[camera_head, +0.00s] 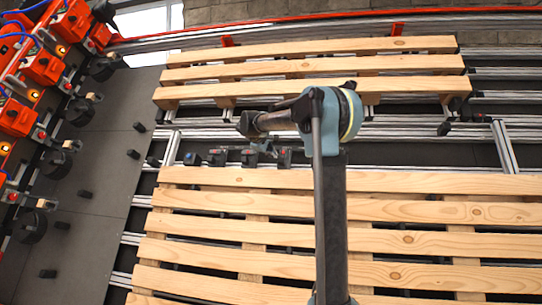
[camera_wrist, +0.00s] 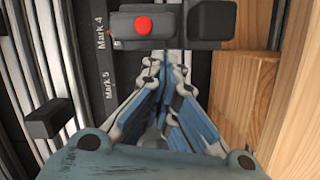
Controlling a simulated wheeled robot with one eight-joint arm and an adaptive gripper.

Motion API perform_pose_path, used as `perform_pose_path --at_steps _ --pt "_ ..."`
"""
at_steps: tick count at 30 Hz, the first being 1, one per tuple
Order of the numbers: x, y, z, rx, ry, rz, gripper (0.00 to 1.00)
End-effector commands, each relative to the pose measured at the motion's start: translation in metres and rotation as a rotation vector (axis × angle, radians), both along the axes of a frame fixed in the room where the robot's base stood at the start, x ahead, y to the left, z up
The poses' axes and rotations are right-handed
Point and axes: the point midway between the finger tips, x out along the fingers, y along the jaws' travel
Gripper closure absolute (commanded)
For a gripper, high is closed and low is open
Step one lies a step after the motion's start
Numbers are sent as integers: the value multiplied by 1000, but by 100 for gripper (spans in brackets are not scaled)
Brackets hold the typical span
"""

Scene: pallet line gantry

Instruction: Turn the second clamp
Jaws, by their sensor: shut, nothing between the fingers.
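A row of small dark clamp-like blocks (camera_head: 217,158) with coloured tops sits on a rail between the two pallets in the head view. I cannot tell which one is the second clamp. In the wrist view a dark block with a round red top (camera_wrist: 144,25) lies just beyond my gripper (camera_wrist: 165,62). A plain dark block (camera_wrist: 212,22) extends to its right. The fingers are together and empty, their tips just short of the blocks. Contact cannot be made out. In the head view my arm hides part of this area.
A wooden pallet (camera_head: 390,209) fills the front, and another pallet (camera_head: 320,46) lies behind. Orange machinery (camera_head: 42,66) stands at the left beside a grey floor (camera_head: 100,180). Labels "Mark 4" and "Mark 5" (camera_wrist: 107,80) are on a dark strip. Another dark block (camera_wrist: 48,118) is at lower left.

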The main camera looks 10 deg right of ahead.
Motion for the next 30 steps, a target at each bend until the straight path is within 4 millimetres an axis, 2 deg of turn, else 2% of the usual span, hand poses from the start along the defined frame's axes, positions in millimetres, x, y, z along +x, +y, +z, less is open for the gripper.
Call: perform_pose_path --at_steps 7,30 --pt "-5 -1 -8 -130 42 73 100" --pt "-8 -3 -13 -124 40 69 100"
